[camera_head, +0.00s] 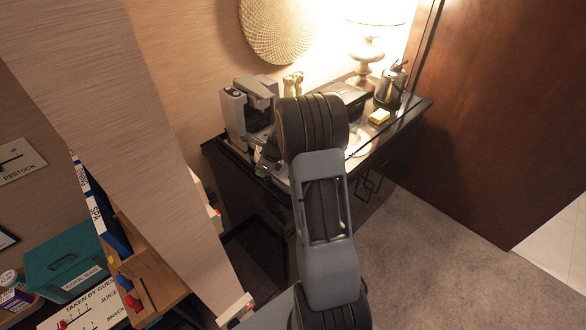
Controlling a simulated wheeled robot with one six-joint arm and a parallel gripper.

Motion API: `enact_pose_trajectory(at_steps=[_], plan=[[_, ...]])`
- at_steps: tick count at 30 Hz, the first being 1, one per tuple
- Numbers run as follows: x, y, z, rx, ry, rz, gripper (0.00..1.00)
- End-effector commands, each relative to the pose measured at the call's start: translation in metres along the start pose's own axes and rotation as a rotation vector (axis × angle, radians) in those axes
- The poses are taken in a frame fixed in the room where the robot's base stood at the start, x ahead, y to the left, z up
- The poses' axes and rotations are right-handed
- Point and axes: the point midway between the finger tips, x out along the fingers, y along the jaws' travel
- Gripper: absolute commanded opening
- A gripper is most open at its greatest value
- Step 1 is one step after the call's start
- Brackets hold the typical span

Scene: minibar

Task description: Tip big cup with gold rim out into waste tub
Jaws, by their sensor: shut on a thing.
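My own arm stands upright across the middle of the view and covers part of the dark counter (419,106). My gripper is not distinguishable; it is hidden behind the arm. I cannot make out the big cup with the gold rim, and no waste tub can be identified. Small pale and grey shapes beside the arm, in front of the coffee machine (234,112), are too covered to name.
A teal cool bag (62,262) is at lower left, beyond a wall edge. Carpet (450,270) at right is clear.

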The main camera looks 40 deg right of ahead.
Motion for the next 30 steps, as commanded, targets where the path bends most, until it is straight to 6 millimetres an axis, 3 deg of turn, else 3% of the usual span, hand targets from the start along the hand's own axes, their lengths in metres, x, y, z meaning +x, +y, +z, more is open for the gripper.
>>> enact_pose_trajectory(at_steps=[30], plan=[[-0.0075, -0.0037, -0.0107, 0.007, -0.135, 0.027, 0.00]])
